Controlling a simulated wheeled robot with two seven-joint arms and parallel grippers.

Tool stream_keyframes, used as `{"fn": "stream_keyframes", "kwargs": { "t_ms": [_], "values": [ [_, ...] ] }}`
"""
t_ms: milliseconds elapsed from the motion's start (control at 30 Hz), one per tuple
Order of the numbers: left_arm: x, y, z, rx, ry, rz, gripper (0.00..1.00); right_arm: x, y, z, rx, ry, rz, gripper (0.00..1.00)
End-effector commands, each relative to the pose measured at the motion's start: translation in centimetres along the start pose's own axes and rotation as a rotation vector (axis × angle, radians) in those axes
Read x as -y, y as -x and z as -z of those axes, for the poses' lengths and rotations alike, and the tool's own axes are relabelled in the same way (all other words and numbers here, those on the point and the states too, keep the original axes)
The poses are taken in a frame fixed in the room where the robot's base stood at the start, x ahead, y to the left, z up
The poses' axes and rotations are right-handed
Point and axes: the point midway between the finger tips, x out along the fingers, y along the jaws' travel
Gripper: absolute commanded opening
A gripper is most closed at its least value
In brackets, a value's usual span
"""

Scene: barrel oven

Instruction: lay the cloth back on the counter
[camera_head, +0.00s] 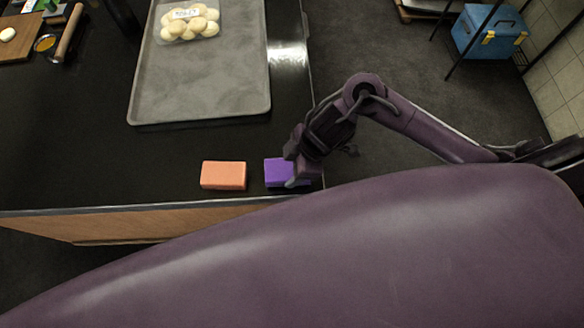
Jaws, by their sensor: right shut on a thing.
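A purple block-shaped piece (275,173), perhaps the folded cloth, is at the front right corner of the black counter (110,160). My right gripper (297,170) reaches in from the right and is shut on its right end, which the fingers partly hide. The purple piece looks flat and level, at or very near the counter top; I cannot tell whether it touches. An orange block (223,175), perhaps a sponge or another folded cloth, lies just to its left with a small gap. My left gripper is not in view.
A grey tray (200,85) with a bag of pale dough balls (188,20) lies behind the blocks. A wooden board (18,42) and a rolling pin (70,32) are at the far left. The counter left of the orange block is clear. A blue box (488,32) stands beyond.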

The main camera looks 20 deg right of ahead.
Motion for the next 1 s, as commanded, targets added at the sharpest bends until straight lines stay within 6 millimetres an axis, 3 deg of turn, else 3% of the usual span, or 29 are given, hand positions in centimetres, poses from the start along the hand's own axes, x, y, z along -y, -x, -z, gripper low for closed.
{"fn": "stream_keyframes", "kwargs": {
  "t_ms": [100,333,367,533,833,1000],
  "values": [
    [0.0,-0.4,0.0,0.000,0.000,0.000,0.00,0.1,-1.4,-0.6,0.000,-0.002,0.001,0.39],
    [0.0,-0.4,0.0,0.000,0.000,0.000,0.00,0.0,-1.6,-0.7,0.000,0.000,0.000,0.39],
    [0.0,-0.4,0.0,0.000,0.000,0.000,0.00,0.0,-1.6,-0.7,0.001,0.000,0.000,0.59],
    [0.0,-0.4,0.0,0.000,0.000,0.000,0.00,0.0,-1.6,-0.7,0.001,0.000,0.000,0.80],
    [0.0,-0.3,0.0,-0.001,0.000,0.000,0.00,0.0,-1.3,-0.6,0.000,0.001,-0.001,0.80],
    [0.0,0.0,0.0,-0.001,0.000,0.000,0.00,-0.1,0.8,-0.6,0.000,0.004,-0.004,0.80]
  ]
}}
